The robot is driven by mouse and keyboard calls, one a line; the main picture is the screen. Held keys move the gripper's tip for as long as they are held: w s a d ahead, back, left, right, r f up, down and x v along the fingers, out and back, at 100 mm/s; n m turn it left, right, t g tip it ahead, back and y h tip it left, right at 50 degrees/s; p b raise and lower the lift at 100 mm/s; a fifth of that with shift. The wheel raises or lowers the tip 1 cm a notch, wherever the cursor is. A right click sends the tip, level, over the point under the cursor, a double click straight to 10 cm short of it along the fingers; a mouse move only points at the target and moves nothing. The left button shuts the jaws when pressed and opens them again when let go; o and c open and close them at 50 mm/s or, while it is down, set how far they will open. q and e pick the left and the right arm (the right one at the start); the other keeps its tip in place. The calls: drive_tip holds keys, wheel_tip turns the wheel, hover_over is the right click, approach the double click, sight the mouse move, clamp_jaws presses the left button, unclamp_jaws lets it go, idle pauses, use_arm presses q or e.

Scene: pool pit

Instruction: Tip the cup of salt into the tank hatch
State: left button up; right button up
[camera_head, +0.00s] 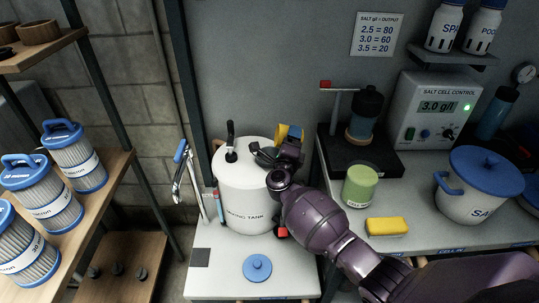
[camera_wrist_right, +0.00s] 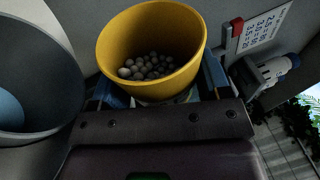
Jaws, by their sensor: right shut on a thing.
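The yellow cup (camera_head: 291,131) is at the back right of the white tank's top in the head view, partly hidden by my right gripper (camera_head: 288,150). In the right wrist view the yellow cup (camera_wrist_right: 150,50) stands nearly upright between my gripper's blue fingers, with several pale round pellets (camera_wrist_right: 146,66) inside. My right gripper is shut on it. A grey round opening (camera_wrist_right: 62,62), light blue inside, is left of the cup. My left gripper is not in view.
A blue lid (camera_head: 257,267) lies on the bench before the tank. A green container (camera_head: 360,186), a yellow sponge (camera_head: 387,226) and a white tub with a blue lid (camera_head: 480,195) stand to the right. Filter cartridges (camera_head: 75,160) fill the left shelf.

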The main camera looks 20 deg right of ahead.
sight(283, 134)
drive_tip(key=shift+a+r+n, duration=0.25)
drive_tip(key=shift+n, duration=0.25)
drive_tip(key=shift+w+a+r+n+p, duration=0.1)
drive_tip(key=shift+r+n+p, duration=0.05)
drive_tip(key=shift+n+p, duration=0.35)
idle(0.5)
drive_tip(key=shift+a+r+n+t+y+p, duration=0.15)
drive_tip(key=shift+r+n+t+y+p, duration=0.15)
drive_tip(key=shift+n+t, duration=0.3)
idle(0.4)
drive_tip(key=shift+w+a+n, duration=0.1)
drive_tip(key=shift+n, duration=0.4)
drive_tip(key=shift+a+r+n+p, duration=0.1)
drive_tip(key=shift+r+n+p, duration=0.05)
drive_tip(key=shift+n+p, duration=0.25)
idle(0.5)
drive_tip(key=shift+a+n+y, duration=0.1)
drive_tip(key=shift+n+y, duration=0.2)
idle(0.6)
drive_tip(key=shift+r+n+t, duration=0.15)
drive_tip(key=shift+n+t, duration=0.15)
drive_tip(key=shift+t, duration=0.1)
idle(0.3)
drive_tip(key=shift+w+a+r+n+p, duration=0.1)
drive_tip(key=shift+a+n+p, duration=0.05)
drive_tip(key=shift+n+p, duration=0.3)
idle(0.6)
